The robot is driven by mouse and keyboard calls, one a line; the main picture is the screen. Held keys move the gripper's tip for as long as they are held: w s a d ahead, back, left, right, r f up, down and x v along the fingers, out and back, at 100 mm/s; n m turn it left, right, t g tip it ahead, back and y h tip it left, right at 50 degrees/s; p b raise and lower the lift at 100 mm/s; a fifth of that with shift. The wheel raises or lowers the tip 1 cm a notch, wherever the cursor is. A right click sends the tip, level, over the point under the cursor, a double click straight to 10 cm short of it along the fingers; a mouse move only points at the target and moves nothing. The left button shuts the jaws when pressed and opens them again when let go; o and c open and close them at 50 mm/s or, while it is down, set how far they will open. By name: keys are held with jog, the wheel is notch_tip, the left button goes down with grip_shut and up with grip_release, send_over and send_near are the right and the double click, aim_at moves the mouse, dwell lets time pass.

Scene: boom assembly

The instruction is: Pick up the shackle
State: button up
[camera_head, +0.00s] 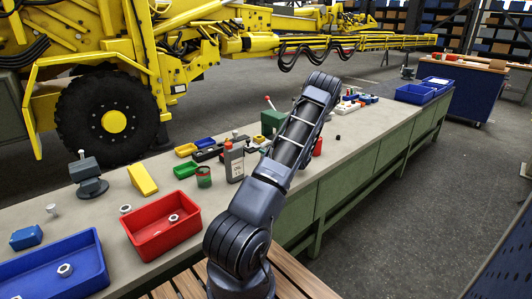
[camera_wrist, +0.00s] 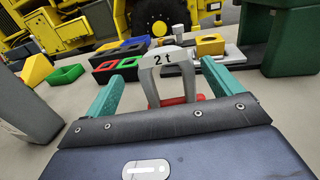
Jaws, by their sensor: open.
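The shackle (camera_wrist: 163,58) is a grey bow marked "2 t" with a red part at its foot. It stands upright on the worktop in the middle of the wrist view. My gripper (camera_wrist: 161,82) is open, with one teal finger to the left of the shackle and one to the right. Gaps show between the fingers and the bow. The shackle's lower end is partly hidden by the gripper body. In the head view my arm covers this part of the bench, and I cannot make out the shackle or gripper there.
Coloured bins (camera_wrist: 118,66) stand behind the shackle. A dark green box (camera_wrist: 290,40) is close at right, and a grey item (camera_wrist: 25,108) at left. The long workbench (camera_head: 110,222) also carries a red bin (camera_head: 150,240) and a blue bin (camera_head: 35,280).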

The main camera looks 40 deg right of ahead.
jog(key=shift+w+a, duration=0.1)
jog(key=shift+w, duration=2.45)
jog(key=c, duration=1.5)
jog(key=shift+r, duration=0.15)
